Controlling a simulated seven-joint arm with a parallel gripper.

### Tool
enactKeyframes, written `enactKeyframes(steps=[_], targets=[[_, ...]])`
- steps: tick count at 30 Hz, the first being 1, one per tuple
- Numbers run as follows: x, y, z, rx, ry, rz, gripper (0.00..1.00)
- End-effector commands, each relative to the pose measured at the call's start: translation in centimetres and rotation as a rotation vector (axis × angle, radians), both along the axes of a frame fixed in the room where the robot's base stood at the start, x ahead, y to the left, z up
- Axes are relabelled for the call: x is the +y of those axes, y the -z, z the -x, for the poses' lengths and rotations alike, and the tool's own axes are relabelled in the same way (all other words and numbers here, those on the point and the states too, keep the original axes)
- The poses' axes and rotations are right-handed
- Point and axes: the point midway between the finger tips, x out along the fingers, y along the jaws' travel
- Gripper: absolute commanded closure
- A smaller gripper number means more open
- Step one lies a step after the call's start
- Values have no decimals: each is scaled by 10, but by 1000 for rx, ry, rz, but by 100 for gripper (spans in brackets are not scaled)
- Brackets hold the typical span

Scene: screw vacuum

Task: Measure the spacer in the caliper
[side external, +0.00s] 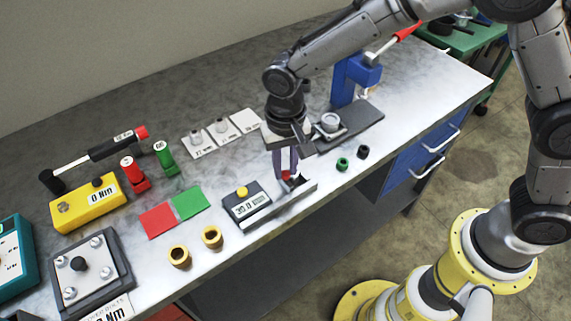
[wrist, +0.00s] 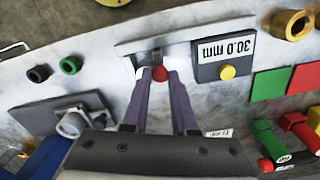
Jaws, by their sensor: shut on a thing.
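The caliper (side external: 242,205) is a dark box with a yellow button and a display; it also shows in the wrist view (wrist: 223,67), where the display reads 30.0 mm. Its grey rail (side external: 278,207) runs right along the bench, with a grey upright block (wrist: 150,55) at the far end. My gripper (side external: 286,176) points down over that end. Its fingers (wrist: 159,82) are shut on a small red round piece (wrist: 159,73) beside the block. I cannot tell if this red piece is the spacer or a knob of the caliper.
Two brass rings (side external: 212,237) stand front left of the caliper. Red and green pads (side external: 187,203) lie left. White plates (side external: 197,144) with grey pieces lie behind. A blue press (side external: 356,78) and green and black rings (side external: 343,164) are right. The bench's front edge is close.

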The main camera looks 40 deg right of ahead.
Motion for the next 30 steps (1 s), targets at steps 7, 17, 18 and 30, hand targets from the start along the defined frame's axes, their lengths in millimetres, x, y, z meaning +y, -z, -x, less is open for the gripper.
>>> enactKeyframes(steps=[7, 17, 18, 30], targets=[[0, -1, 0, -1, 0, -1, 100], [0, -1, 0, -1, 0, -1, 100], [0, -1, 0, -1, 0, -1, 100], [18, -1, 0, -1, -2, -1, 100]])
